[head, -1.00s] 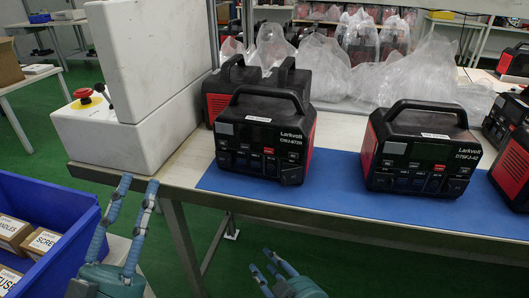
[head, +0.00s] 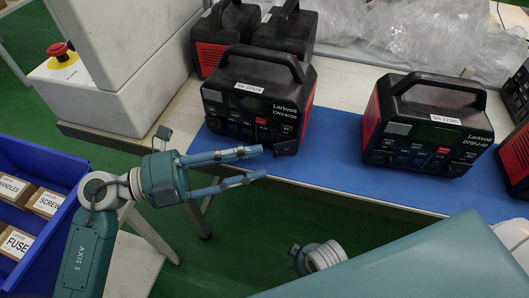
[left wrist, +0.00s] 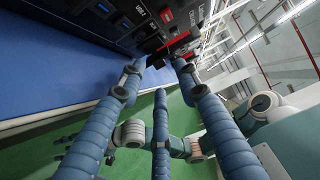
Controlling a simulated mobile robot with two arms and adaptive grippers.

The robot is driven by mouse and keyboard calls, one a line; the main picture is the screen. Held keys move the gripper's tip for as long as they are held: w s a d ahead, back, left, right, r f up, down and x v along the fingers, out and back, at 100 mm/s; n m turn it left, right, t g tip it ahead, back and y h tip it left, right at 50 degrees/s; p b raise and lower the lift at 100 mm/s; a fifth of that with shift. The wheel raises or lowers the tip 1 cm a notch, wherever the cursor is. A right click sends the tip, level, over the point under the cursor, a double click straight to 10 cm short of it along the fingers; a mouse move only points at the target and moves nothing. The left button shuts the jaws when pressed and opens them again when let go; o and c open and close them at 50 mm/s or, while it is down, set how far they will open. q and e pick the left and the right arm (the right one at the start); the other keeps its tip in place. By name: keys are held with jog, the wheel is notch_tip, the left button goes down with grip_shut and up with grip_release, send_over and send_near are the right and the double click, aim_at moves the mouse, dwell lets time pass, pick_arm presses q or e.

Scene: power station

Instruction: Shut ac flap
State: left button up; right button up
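The nearer power station (head: 258,100), black with red sides and a top handle, stands on a blue mat (head: 330,168). Its small black AC flap (head: 287,146) is at the lower right of its front and seems to stick out from the face. My left gripper (head: 263,163) reaches in from the left, its blue fingers apart and empty, tips just in front of the flap. The left wrist view shows these spread fingers (left wrist: 158,75) close to the station's front (left wrist: 135,22). Whether a fingertip touches the flap is unclear. My right gripper's fingers do not show.
A second power station (head: 425,125) stands to the right on the mat, with others behind. A white machine with a red emergency button (head: 59,51) is at the left of the table. A blue bin (head: 40,205) with boxes is at lower left. Plastic bags lie behind.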

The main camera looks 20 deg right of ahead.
aim_at(274, 153)
pick_arm(q)
jog(key=shift+s+d, duration=0.1)
jog(key=shift+d, duration=1.6)
grip_shut()
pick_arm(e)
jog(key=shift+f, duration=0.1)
pick_arm(q)
jog(key=shift+w+f+m+g+b, duration=0.1)
jog(key=shift+w+m+g+b, duration=0.2)
jog(key=shift+m+g+b, duration=0.35)
jog(key=shift+w+g, duration=0.15)
jog(key=shift+g, duration=0.3)
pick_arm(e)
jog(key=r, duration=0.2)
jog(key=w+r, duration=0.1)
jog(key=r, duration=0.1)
